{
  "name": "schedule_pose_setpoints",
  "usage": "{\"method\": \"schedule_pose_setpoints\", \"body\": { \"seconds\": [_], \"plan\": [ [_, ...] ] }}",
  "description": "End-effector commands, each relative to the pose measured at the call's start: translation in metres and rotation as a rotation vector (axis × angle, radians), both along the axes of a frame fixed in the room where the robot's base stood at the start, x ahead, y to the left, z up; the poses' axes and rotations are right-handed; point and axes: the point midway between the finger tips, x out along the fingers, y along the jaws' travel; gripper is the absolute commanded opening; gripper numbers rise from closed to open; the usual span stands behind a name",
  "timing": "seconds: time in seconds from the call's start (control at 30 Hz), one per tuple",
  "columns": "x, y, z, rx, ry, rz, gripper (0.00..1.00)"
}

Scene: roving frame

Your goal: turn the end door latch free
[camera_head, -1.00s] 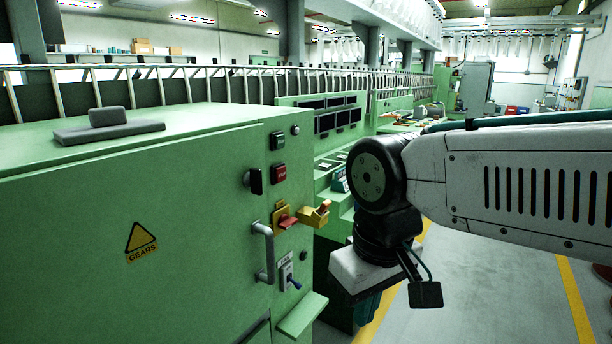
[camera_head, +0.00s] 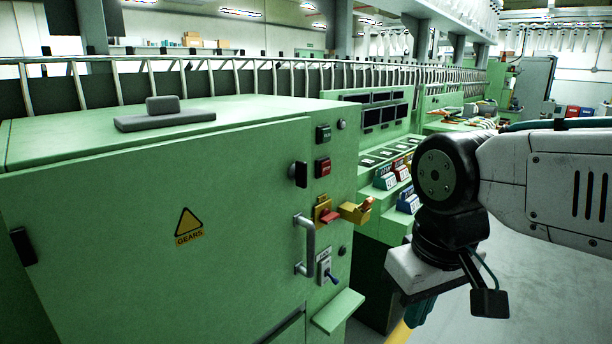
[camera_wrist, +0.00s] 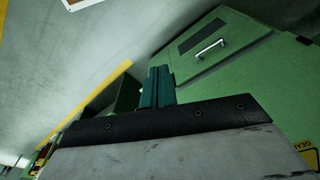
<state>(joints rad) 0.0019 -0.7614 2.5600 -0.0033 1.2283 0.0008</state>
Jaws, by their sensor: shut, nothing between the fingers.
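The green end door (camera_head: 110,225) with the yellow GEARS sign is closed at the left of the head view. A small black latch (camera_head: 299,173) sits at the door's upper right edge, above the metal pull handle (camera_head: 309,248). My gripper (camera_head: 418,314) hangs to the right of the cabinet, pointing down, well apart from the latch. Its teal fingers (camera_wrist: 157,84) are together and empty in the wrist view. The latch cannot be made out in the wrist view.
Beside the door are green and red buttons (camera_head: 323,166), a yellow-red switch (camera_head: 326,212), a yellow block (camera_head: 357,210) and a toggle switch (camera_head: 327,271). A green ledge (camera_head: 338,311) juts out below. A grey block (camera_head: 165,116) lies on top. Floor at right is clear.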

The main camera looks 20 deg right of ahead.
Motion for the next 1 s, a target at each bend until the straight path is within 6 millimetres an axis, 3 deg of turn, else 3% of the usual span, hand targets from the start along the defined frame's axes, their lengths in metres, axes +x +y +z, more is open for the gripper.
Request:
{"method": "schedule_pose_setpoints", "body": {
  "seconds": [0.43, 0.57, 0.67, 0.77, 0.87, 1.0],
  "plan": [
    [0.000, 0.000, 0.000, 0.000, 0.000, 0.000, 0.00],
    [0.001, 0.000, -0.003, 0.000, 0.014, -0.001, 0.33],
    [0.010, -0.001, -0.006, 0.001, 0.051, -0.004, 0.33],
    [0.040, 0.000, 0.007, 0.013, 0.071, -0.008, 0.33],
    [0.089, 0.003, 0.028, 0.035, 0.060, 0.023, 0.33],
    [0.171, 0.009, 0.058, 0.069, 0.008, 0.108, 0.33]
  ]
}}
